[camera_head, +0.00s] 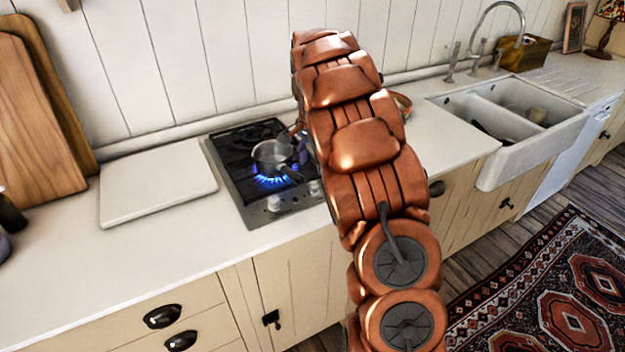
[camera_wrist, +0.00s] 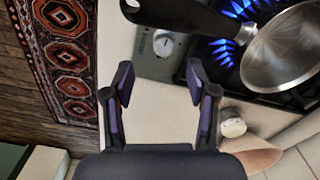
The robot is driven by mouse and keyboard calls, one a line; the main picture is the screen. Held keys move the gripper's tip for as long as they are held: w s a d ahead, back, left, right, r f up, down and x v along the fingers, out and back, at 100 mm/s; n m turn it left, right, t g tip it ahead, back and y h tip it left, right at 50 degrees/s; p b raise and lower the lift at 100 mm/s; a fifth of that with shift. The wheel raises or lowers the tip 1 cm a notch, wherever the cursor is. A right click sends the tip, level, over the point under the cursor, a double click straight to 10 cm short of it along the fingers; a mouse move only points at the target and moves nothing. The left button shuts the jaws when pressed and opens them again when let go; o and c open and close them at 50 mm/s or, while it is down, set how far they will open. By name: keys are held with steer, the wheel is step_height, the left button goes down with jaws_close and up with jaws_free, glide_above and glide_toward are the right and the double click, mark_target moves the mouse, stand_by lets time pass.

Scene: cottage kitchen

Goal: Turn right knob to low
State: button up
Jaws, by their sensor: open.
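The right knob (camera_head: 315,188) is pale and round, on the front panel of the dark gas hob (camera_head: 229,167). The left knob (camera_head: 274,203) sits to its left. In the wrist view, a knob (camera_wrist: 163,43) on the grey panel, seemingly the right one, lies just beyond my gripper (camera_wrist: 159,72). My gripper is open, with nothing between its fingers, and apart from the knob. A metal saucepan (camera_head: 270,152) stands over a blue flame at the front. Its dark handle (camera_wrist: 180,14) reaches out close by the knob. My arm hides my gripper in the head view.
A white board (camera_head: 158,182) lies left of the hob, with wooden boards (camera_head: 35,115) behind. In the wrist view, a small white object (camera_wrist: 232,122) and a brown round item (camera_wrist: 255,155) lie beside the hob. A sink (camera_head: 540,135) is farther right.

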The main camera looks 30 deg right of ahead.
mark_target(313, 184)
steer(key=shift+w+d+f, duration=0.25)
steer(key=shift+w+d, duration=0.05)
steer(key=shift+w, duration=0.05)
steer(key=shift+f+p, duration=1.5)
steer(key=shift+f, duration=2.3)
jaws_close()
